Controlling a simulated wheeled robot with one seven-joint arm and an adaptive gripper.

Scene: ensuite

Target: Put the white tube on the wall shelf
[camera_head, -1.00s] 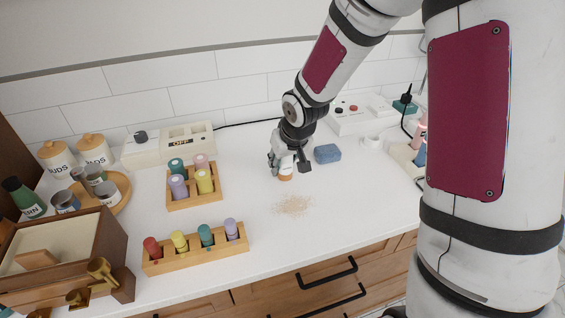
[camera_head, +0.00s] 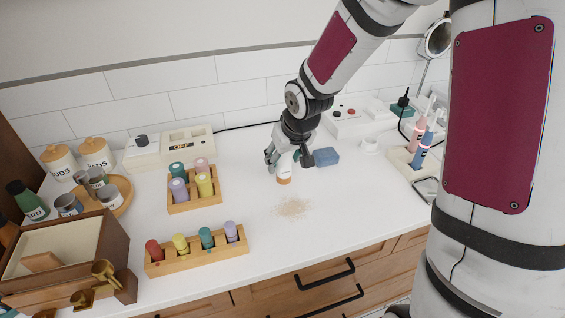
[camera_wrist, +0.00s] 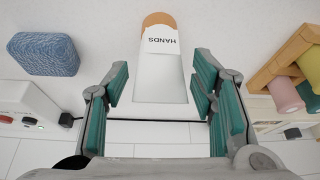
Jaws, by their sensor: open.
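The white tube (camera_head: 284,169) stands on its orange cap on the white counter, near the middle of the head view. In the wrist view the tube (camera_wrist: 161,65) shows the word HANDS, upside down, with the cap at the top of the picture. In the wrist view the teal-padded fingers of my gripper (camera_wrist: 160,92) lie left and right of the tube's near end, with gaps on both sides. I cannot make out a wall shelf.
A blue sponge (camera_head: 326,157) lies just right of the gripper. A wooden rack (camera_head: 195,199) with several coloured bottles stands left, and another rack (camera_head: 196,257) is at the front edge. Crumbs (camera_head: 293,207) lie in front of the tube. The counter right of them is clear.

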